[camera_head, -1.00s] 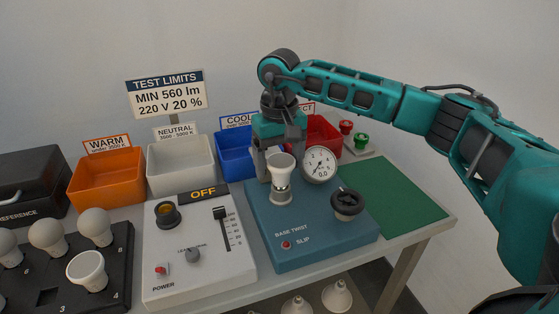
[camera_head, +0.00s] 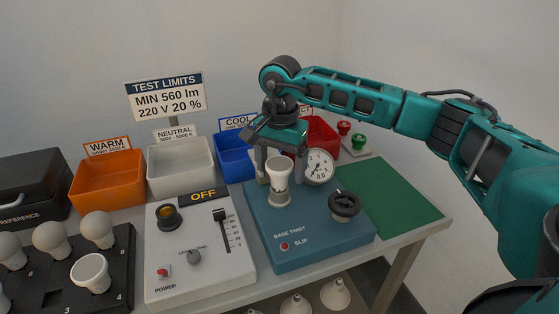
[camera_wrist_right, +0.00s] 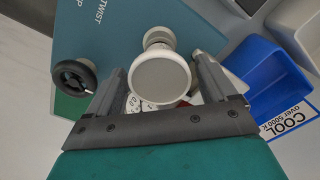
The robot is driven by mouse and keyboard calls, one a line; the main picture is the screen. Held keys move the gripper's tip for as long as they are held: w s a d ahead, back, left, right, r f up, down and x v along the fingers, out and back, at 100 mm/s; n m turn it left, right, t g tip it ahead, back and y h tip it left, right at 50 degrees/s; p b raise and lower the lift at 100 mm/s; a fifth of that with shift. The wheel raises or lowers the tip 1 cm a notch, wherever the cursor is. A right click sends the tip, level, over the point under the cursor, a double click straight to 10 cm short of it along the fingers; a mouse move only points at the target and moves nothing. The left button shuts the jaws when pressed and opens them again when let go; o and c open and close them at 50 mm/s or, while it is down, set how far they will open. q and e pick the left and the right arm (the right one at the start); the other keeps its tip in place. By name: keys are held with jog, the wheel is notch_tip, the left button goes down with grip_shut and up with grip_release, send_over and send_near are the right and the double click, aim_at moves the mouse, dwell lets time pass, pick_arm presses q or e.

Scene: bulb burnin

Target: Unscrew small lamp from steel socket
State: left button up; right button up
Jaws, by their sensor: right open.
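The small lamp (camera_head: 279,172), white with a flared, flat-faced top, stands upright in the steel socket (camera_head: 279,197) on the blue base-twist tester (camera_head: 318,236). In the right wrist view the lamp's round face (camera_wrist_right: 160,80) shows between the fingers, with the socket (camera_wrist_right: 158,36) partly hidden behind it. My right gripper (camera_head: 281,167) is open at the lamp, one finger to each side. In the right wrist view the gripper (camera_wrist_right: 162,82) shows gaps beside the lamp. My left gripper is not in view.
A round dial (camera_head: 319,166) and a black handwheel (camera_head: 344,204) stand close right of the lamp. The grey test box (camera_head: 200,255) is to the left. The blue bin (camera_head: 236,158) and red bin (camera_head: 323,136) are behind. The green mat (camera_head: 405,203) is clear.

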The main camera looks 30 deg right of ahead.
jog(key=m, duration=0.4)
jog(key=m+p, duration=0.1)
jog(key=m, duration=0.1)
jog(key=shift+s+d+r+m, duration=0.1)
jog(key=shift+s+m, duration=0.15)
jog(key=shift+m, duration=0.05)
jog(key=m+p, duration=0.1)
jog(key=m, duration=0.2)
jog(key=shift+s+m, duration=0.1)
jog(key=shift+m, duration=1.3)
jog(key=shift+c, duration=0.2)
